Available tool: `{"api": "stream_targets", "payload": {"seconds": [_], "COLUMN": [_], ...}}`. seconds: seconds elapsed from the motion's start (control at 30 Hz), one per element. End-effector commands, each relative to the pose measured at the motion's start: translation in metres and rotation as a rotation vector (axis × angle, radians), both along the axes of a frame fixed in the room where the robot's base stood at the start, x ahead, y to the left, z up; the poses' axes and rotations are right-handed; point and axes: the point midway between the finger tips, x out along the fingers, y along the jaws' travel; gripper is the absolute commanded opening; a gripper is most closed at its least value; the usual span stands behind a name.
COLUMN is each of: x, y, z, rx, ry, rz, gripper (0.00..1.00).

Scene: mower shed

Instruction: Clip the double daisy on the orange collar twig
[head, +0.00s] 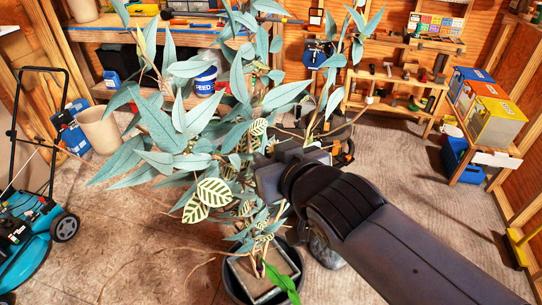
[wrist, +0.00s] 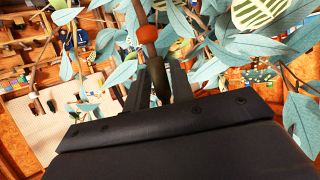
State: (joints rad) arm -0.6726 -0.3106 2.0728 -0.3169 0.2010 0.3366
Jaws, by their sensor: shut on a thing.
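My gripper (wrist: 160,84) reaches in among the plant's leaves, and its fingers are closed on a slim dark piece (wrist: 158,76). I cannot tell from the picture whether this is part of the double daisy; no daisy petals can be made out. Just beyond the fingers, an orange collar (wrist: 147,33) sits around a grey-brown twig (wrist: 141,12). The twig's lower end lines up with the dark piece, and I cannot tell whether they touch. In the head view, my gripper (head: 268,180) is at the right side of the potted plant (head: 180,120), its fingertips hidden.
Large blue-green leaves and striped leaves (head: 214,192) crowd around my gripper. The plant's dark pot (head: 235,282) stands on the floor below. A mower (head: 30,225) is at the left, a workbench (head: 110,32) behind, and shelves (head: 395,90) at the back right.

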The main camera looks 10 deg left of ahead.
Motion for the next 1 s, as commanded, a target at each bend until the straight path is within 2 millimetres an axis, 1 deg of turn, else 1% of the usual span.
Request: {"api": "stream_targets", "payload": {"seconds": [0.1,0.13,0.4,0.57,0.73,1.0], "x": [0.0000,0.0000,0.0000,0.0000,0.0000,-0.0006], "y": [0.0000,0.0000,0.0000,0.0000,0.0000,-0.0004], "z": [-0.0016,-0.0009,-0.0009,-0.0009,-0.0009,-0.0002], "rx": [0.000,0.000,0.000,0.000,0.000,0.001], "ry": [0.000,0.000,0.000,0.000,0.000,0.001], "rz": [0.000,0.000,0.000,0.000,0.000,0.000], "gripper": [0.02,0.25,0.47,0.48,0.61,0.62]}}
